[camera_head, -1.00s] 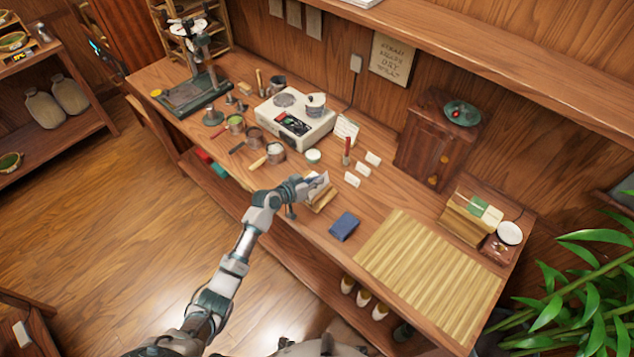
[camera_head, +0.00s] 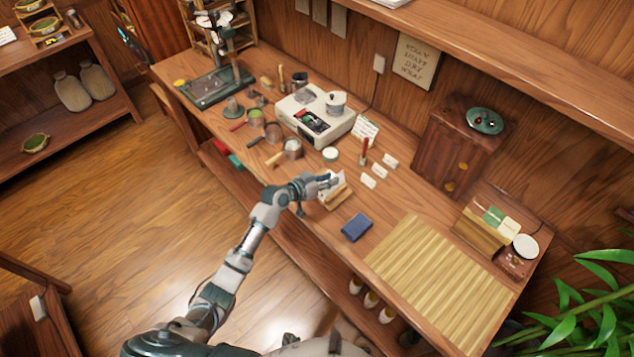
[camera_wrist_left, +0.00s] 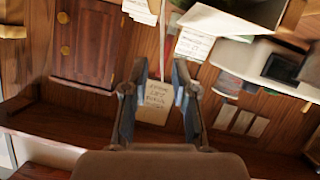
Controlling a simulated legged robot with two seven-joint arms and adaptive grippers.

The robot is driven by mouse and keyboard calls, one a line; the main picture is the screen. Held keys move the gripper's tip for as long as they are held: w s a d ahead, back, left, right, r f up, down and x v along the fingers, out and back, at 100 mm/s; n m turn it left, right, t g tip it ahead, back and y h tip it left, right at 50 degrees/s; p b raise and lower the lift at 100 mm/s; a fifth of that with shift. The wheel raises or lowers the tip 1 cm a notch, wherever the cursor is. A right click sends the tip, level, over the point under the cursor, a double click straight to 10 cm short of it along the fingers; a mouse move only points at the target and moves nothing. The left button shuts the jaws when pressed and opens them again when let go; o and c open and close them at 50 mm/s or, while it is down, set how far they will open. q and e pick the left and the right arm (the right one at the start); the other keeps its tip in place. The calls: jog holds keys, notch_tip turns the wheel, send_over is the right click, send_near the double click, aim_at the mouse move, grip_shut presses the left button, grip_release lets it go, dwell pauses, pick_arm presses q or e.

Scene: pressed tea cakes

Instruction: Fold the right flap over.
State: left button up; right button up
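My left gripper (camera_head: 326,184) is over the front of the bench, beside and partly covering a small tan piece with a white sheet (camera_head: 338,196). In the left wrist view the two fingers (camera_wrist_left: 158,72) stand apart with nothing between them. That view also shows a pale sheet-like piece with tan edges (camera_wrist_left: 237,17) at the top, clear of the fingers. I cannot tell which part is the right flap; the gripper hides some of the tan piece. My right gripper is not in view.
A dark blue block (camera_head: 356,227) and a slatted mat (camera_head: 440,285) lie to the right. Small white cards (camera_head: 374,172), a white scale (camera_head: 314,118) and tins stand behind. A wooden cabinet (camera_head: 456,145) is at the back. Bare bench lies around the blue block.

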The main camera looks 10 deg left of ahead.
pick_arm(q)
jog(key=v, duration=0.9)
jog(key=shift+s+a, duration=0.15)
jog(key=shift+a, duration=0.15)
jog(key=shift+r, duration=0.1)
